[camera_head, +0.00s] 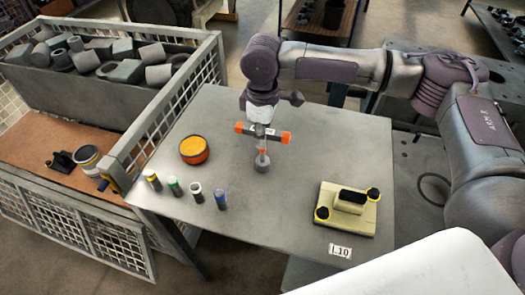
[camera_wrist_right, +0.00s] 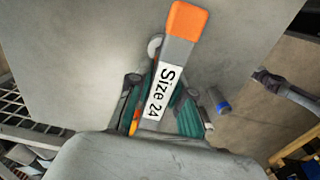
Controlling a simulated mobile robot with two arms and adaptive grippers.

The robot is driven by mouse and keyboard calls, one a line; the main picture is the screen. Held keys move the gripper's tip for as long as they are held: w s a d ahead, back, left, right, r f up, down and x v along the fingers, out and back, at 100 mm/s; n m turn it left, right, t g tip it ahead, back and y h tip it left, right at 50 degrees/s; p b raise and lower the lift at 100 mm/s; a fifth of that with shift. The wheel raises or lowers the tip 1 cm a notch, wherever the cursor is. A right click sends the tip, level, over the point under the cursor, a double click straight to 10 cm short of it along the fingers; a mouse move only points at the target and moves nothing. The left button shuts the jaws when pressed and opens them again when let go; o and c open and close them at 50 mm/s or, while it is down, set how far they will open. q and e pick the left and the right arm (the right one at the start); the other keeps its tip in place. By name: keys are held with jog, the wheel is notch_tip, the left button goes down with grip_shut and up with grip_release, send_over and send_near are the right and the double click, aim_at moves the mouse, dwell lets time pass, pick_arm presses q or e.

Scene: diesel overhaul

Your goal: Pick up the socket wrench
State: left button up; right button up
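The socket wrench (camera_head: 283,137) is T-shaped, with orange ends on its crossbar. Its shaft points down, with the grey socket (camera_head: 262,162) at the bottom, over the grey table. Whether the socket touches the table I cannot tell. My right gripper (camera_head: 261,128) points down at the middle of the crossbar, apparently shut on it. In the right wrist view the crossbar, with its white "Size 24" label (camera_wrist_right: 160,90), runs between the green-padded fingers; their contact faces are partly hidden. My left gripper is not in view.
On the table (camera_head: 300,210), an orange-topped round container (camera_head: 194,150) and several small colour-banded cylinders (camera_head: 196,192) stand left of the wrench. A beige block with a black handle (camera_head: 347,207) lies at right. A mesh-sided bin (camera_head: 110,95) with grey parts borders the left.

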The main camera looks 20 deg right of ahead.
grip_shut()
jog(key=shift+r, duration=0.15)
